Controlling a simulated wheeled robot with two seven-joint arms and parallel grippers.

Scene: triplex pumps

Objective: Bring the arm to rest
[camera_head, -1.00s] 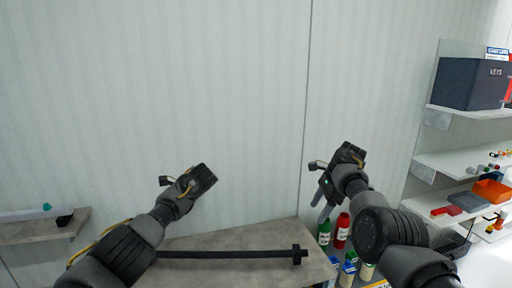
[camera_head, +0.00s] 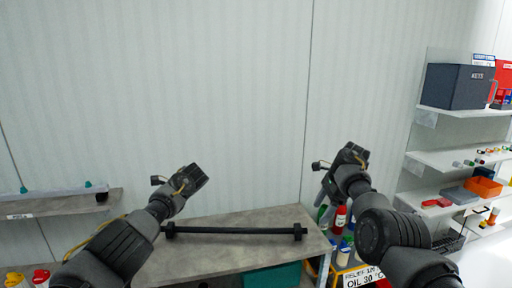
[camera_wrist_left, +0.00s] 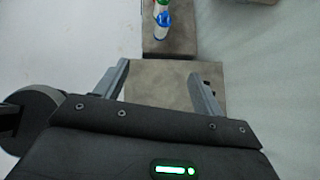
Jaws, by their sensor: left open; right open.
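My left arm comes in from the lower left in the head view, with its dark wrist (camera_head: 188,181) raised in front of the wall. The left gripper (camera_wrist_left: 162,88) shows in the left wrist view with its two grey fingers apart and nothing between them, over a grey-brown bench surface. My right arm comes in from the lower right. The right gripper (camera_head: 324,207) points down beside the right end of the bench, its fingers apart. It appears empty, with bottles behind it.
A grey bench (camera_head: 225,257) carries a black bar (camera_head: 235,231) with end blocks. A red bottle (camera_head: 339,219) and other containers stand to its right. Shelves (camera_head: 455,157) with a dark keys box (camera_head: 459,86) are at right. A wall shelf (camera_head: 60,204) is at left.

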